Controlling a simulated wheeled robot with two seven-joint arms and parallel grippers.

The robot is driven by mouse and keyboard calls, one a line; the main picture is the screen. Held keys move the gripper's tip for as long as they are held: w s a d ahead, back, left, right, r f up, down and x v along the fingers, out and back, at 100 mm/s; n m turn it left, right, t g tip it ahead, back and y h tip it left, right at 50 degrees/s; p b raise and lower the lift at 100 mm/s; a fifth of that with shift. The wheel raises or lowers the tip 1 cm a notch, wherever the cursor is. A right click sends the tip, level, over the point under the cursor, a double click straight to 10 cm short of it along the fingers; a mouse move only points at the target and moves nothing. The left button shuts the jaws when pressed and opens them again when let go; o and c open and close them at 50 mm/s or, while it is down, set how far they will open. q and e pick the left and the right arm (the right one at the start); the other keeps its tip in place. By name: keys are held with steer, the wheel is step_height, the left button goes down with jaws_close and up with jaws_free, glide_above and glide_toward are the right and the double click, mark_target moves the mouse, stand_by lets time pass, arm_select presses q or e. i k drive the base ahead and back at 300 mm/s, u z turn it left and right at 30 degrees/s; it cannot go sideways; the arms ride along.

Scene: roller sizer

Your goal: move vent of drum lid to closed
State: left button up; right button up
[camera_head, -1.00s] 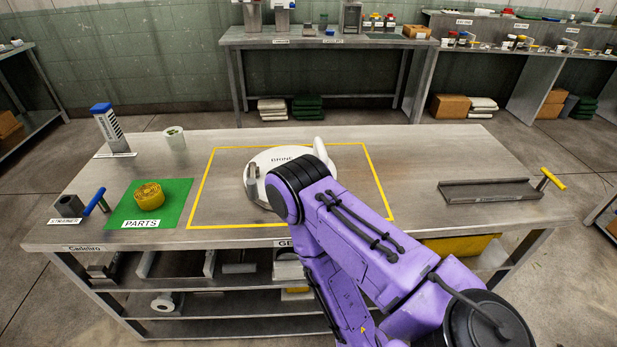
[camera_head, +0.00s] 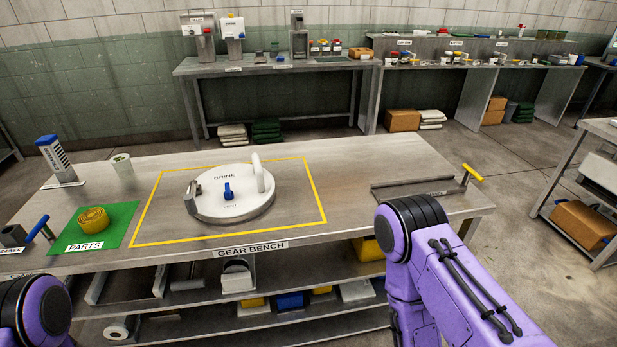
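The white round drum lid (camera_head: 232,205) lies inside the yellow outlined square on the gear bench. It is marked BRINE and VENT. A small blue vent knob (camera_head: 227,191) stands upright near its middle. A white loop handle (camera_head: 262,175) rises at its right side and a grey metal clamp (camera_head: 192,198) sits at its left edge. My purple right arm is at the lower right, clear of the lid, and part of my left arm is at the lower left corner. Neither gripper's fingers can be seen.
On the bench, a green PARTS mat (camera_head: 122,222) holds a yellow coil (camera_head: 92,220) at the left. A white cup (camera_head: 122,165) stands behind it. A grey tray (camera_head: 415,187) and a yellow-topped handle (camera_head: 471,173) are at the right. The bench around the lid is clear.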

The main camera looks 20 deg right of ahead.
mark_target(229, 195)
steer(key=z, duration=0.7)
steer(key=i, duration=0.45)
